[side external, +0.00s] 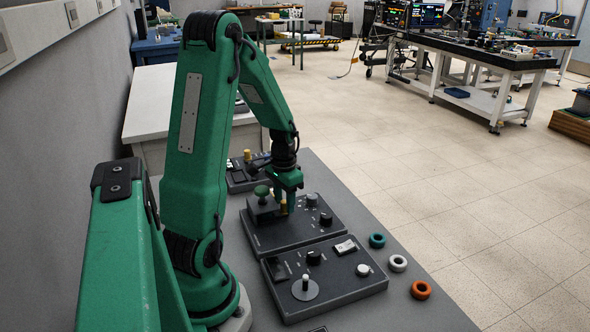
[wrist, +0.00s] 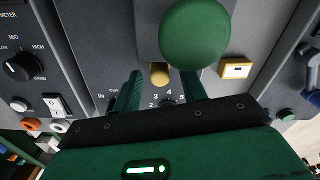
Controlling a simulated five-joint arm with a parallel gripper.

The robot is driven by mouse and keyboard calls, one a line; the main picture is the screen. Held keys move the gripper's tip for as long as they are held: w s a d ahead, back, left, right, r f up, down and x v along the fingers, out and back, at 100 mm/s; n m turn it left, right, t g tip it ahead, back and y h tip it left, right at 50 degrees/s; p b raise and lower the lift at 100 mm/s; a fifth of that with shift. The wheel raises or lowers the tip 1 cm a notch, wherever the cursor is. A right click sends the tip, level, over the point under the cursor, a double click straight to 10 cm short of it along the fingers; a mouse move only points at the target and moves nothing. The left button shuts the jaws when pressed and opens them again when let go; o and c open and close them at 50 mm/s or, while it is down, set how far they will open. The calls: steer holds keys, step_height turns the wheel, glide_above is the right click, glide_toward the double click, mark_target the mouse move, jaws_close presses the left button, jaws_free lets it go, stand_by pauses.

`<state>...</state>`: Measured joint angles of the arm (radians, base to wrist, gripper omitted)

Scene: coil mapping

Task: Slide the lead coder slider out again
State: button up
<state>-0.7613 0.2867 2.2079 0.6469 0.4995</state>
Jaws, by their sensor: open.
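A brass-coloured cylindrical handle (wrist: 160,75) shows in the wrist view, beside a dark raised block with a green round knob (wrist: 195,35). I take this handle for the lead coder slider; no name on it is readable. "IN" and "OUT" marks and a numbered dial are close to it. My gripper (wrist: 161,80) is open, its green fingers on either side of the handle, with visible gaps. In the side external view, my gripper (side external: 287,198) is low over the rear panel (side external: 312,233), and the brass handle (side external: 284,208) shows at its fingers. The green knob partly hides the block.
A front control panel (side external: 335,283) has knobs, a switch and a round disc (side external: 305,289). Teal (side external: 377,240), white (side external: 398,263) and orange (side external: 421,290) rings lie to the right on the bench. Another dark unit (side external: 240,178) stands behind. The bench's right front is clear.

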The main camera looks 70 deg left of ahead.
steer(key=shift+c, duration=0.2)
jaws_close()
steer(key=shift+d, duration=4.5)
steer(key=shift+o, duration=0.2)
jaws_free()
steer(key=shift+r, duration=0.15)
step_height(320, 180, up, 8)
steer(key=shift+f, duration=0.2)
